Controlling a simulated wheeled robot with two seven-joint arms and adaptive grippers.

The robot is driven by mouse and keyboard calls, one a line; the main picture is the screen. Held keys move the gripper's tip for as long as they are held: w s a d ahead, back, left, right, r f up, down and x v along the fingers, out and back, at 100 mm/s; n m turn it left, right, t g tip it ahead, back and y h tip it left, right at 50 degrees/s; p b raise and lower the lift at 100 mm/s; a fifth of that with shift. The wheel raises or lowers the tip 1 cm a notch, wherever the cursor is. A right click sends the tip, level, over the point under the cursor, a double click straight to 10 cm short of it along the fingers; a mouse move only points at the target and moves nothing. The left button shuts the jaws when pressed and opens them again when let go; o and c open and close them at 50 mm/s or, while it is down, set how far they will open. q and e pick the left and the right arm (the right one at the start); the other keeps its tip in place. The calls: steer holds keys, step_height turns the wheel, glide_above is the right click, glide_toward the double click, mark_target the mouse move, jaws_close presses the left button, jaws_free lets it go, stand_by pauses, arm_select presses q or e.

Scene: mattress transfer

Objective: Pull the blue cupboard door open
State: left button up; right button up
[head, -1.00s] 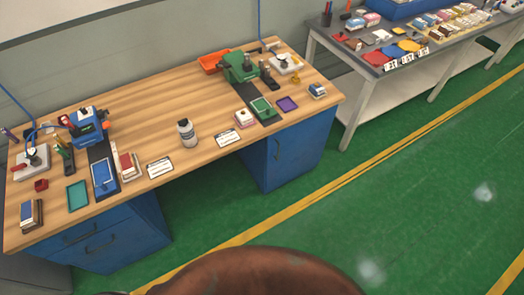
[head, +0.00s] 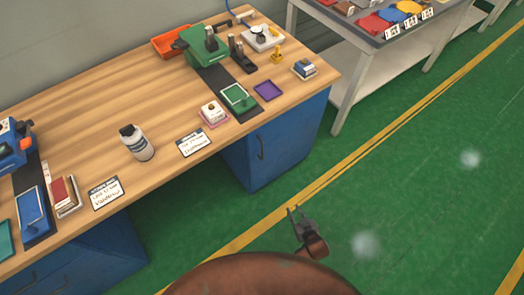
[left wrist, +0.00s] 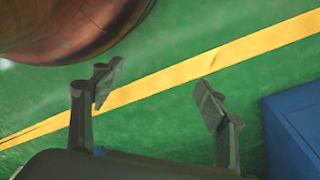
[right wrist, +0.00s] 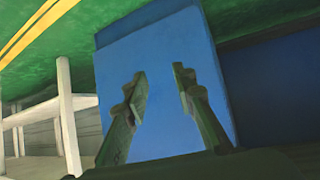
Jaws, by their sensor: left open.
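The blue cupboard door (head: 292,142) is under the right part of the workbench and looks shut. Its dark upright handle (head: 261,148) is near the door's left edge. My right gripper (head: 298,211) is in front of the cupboard, over the floor and apart from the handle. In the right wrist view my right gripper (right wrist: 160,82) has its fingers spread and empty, facing a plain blue cupboard face (right wrist: 170,45); no handle shows there. My left gripper (left wrist: 158,82) is open and empty above the floor in the left wrist view, and outside the head view.
A second table (head: 345,60) stands at the back right. The green floor (head: 400,190) with yellow lines is clear in front of the cupboard. A blue unit (left wrist: 290,130) shows at the left wrist view's right edge.

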steer(key=w+a+r+t+y+b, duration=0.35)
steer(key=w+a+r+b, duration=0.35)
steer(key=w+a+r, duration=0.3)
arm_select(q)
step_height(320, 180, up, 9)
steer(key=w+d+b, duration=0.1)
steer(key=w+b, duration=0.2)
steer(key=b, duration=0.1)
arm_select(e)
steer(key=n+t, duration=0.1)
steer(key=t, duration=0.2)
glide_toward(262, 151)
steer(key=w+f, duration=0.1)
steer(key=w, duration=0.2)
arm_select(q)
steer(key=w+d+f+t+h+b, duration=0.2)
steer(key=w+d+f+b, duration=0.1)
steer(key=w+d+f, duration=0.1)
step_height(262, 151, down, 2)
steer(key=shift+w+d+t, duration=0.3)
steer(key=shift+w+d, duration=0.1)
steer(key=shift+w, duration=0.4)
arm_select(e)
steer(key=shift+y, duration=0.35)
steer(key=x, duration=0.7)
steer(key=shift+w+a+f, duration=0.1)
steer(key=shift+w+a, duration=0.15)
steer(key=shift+a, duration=0.15)
jaws_close()
steer(key=shift+s, duration=0.1)
